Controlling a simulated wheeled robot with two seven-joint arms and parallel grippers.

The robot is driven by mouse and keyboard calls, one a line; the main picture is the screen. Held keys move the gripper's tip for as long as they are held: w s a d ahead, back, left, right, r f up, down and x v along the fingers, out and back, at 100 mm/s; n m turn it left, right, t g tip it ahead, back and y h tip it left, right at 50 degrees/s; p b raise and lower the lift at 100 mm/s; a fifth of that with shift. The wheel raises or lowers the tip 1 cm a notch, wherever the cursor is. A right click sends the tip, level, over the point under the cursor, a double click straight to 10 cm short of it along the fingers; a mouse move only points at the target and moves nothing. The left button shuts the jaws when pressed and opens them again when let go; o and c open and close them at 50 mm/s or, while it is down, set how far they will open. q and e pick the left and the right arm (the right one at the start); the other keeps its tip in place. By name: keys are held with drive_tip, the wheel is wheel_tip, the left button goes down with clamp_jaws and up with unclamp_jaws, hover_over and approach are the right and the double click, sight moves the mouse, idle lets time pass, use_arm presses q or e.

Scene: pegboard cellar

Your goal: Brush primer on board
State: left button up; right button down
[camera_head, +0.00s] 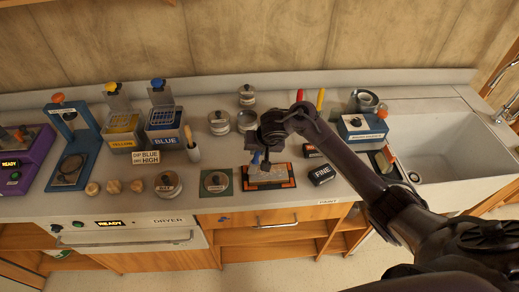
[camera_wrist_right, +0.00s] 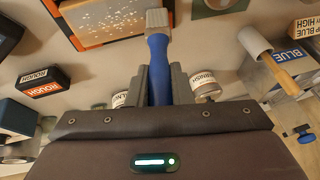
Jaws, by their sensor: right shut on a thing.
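My right gripper (camera_head: 262,150) is shut on a brush with a blue handle (camera_wrist_right: 158,70). The brush's pale head (camera_wrist_right: 157,20) points away from the jaws, and the blue handle also shows in the head view (camera_head: 257,158). The brush is over the board (camera_head: 265,173), which lies in an orange and black frame (camera_head: 268,188). In the wrist view the board (camera_wrist_right: 110,22) is brown with scattered white specks. I cannot tell whether the bristles touch it. My left gripper is not in view.
A black FINE block (camera_head: 321,174) lies right of the frame. Yellow (camera_head: 122,130) and blue (camera_head: 166,124) bins stand at the back left, with a pale cylinder holding a wooden handle (camera_head: 192,151) beside them. The sink (camera_head: 428,140) is at the right.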

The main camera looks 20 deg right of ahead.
drive_tip(key=shift+s+d, duration=1.7)
drive_tip(key=shift+d, duration=4.3)
drive_tip(key=shift+w+a, duration=0.6)
drive_tip(key=shift+a, duration=1.55)
drive_tip(key=shift+w+a, duration=0.6)
drive_tip(key=shift+a, duration=1.55)
drive_tip(key=shift+w+a, duration=0.6)
drive_tip(key=shift+a, duration=1.55)
drive_tip(key=shift+r, duration=0.2)
drive_tip(key=shift+w+d, duration=0.45)
drive_tip(key=shift+d, duration=0.3)
drive_tip(key=shift+f, duration=0.2)
